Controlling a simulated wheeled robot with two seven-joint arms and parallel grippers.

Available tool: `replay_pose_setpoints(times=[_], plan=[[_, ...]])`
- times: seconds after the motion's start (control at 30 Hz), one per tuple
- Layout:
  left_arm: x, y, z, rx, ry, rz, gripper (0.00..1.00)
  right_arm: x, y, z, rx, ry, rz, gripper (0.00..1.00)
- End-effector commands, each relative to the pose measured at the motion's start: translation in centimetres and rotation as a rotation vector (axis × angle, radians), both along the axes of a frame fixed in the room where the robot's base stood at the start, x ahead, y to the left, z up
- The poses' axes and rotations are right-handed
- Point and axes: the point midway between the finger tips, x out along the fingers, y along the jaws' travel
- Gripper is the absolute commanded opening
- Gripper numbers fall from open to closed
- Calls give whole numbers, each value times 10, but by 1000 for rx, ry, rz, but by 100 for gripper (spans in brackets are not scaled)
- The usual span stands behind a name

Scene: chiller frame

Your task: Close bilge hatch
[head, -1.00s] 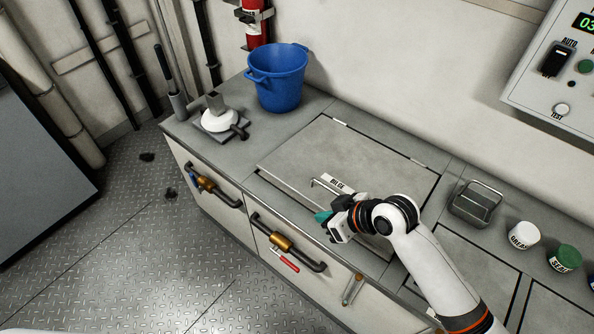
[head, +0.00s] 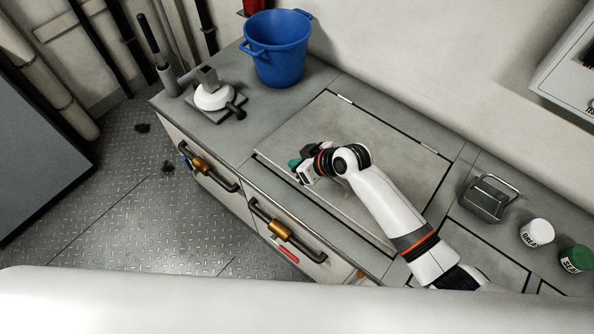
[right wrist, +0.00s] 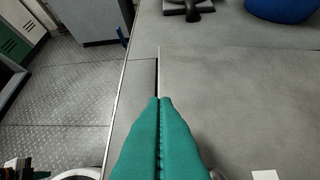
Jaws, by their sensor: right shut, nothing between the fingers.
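The bilge hatch is a grey square lid (head: 400,150) set in the counter top. It lies flat or nearly flat in its opening, with a thin dark gap along its right side; I cannot tell if it is fully flush. My right gripper (head: 293,163), with teal fingers, is over the lid's front left part. Its fingers are shut and empty. The right wrist view shows the closed fingertips (right wrist: 160,100) by the lid's edge, with the lid surface (right wrist: 235,100) to the right. The gripper and arm hide the lid's handle and label in the head view. My left gripper is out of view.
A blue bucket (head: 276,55) and a white-domed fitting (head: 213,97) stand behind and left of the lid. A metal box with a handle (head: 486,199) and small tins (head: 537,232) stand at right. Cabinet bars (head: 285,232) stick out in front.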

Motion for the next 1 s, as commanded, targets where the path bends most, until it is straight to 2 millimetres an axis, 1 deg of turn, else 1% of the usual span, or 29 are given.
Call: replay_pose_setpoints(times=[0.03, 0.1, 0.23, 0.37, 0.67, 0.73, 1.0], plan=[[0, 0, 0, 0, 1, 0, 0, -3, -2, -11, -3, 8, -3, 0], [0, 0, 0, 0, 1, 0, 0, -4, -1, -21, -3, 8, -2, 0], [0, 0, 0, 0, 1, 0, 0, -4, 0, -31, -2, 6, -2, 0], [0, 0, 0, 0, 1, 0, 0, -5, 0, -35, -1, 4, -3, 0], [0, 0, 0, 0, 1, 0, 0, -5, 0, -36, -3, 3, -2, 0], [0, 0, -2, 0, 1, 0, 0, -5, 0, -40, -12, -6, -3, 0], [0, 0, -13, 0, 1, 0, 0, -9, 1, -75, -117, -143, -9, 0]])
